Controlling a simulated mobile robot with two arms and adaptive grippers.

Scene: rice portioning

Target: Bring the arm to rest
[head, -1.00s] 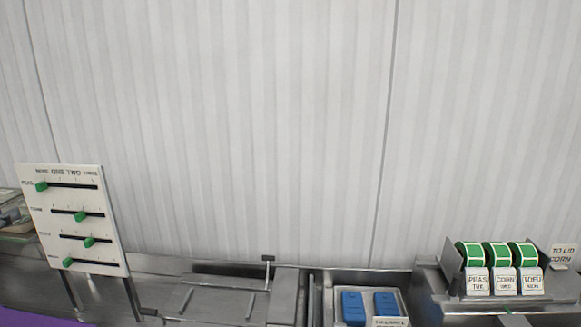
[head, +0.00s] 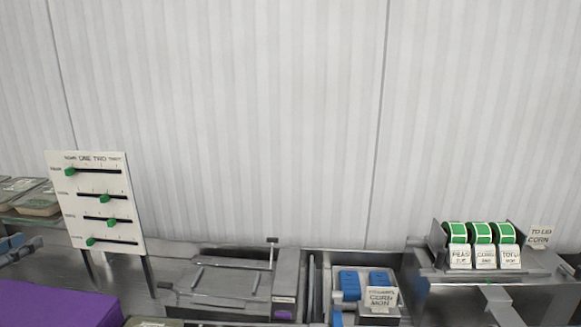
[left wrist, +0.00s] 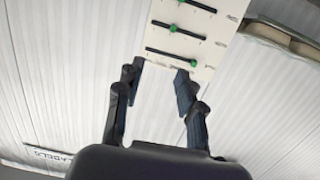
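My left gripper (head: 18,247) shows at the left edge of the head view, only its dark fingers with blue tips. In the left wrist view the left gripper (left wrist: 159,72) has its two fingers well apart with nothing between them, so it is open and empty. A white board with green sliders (head: 96,215) stands to its right in the head view. The board also shows beyond the fingers in the left wrist view (left wrist: 187,45). My right gripper is in neither view.
A purple block (head: 55,305) fills the lower left. Lidded trays (head: 38,203) sit at the left edge. A metal counter (head: 190,252) runs along the wall. A tray with blue items (head: 365,283) is right of centre. A rack of green label rolls (head: 480,234) stands at the right.

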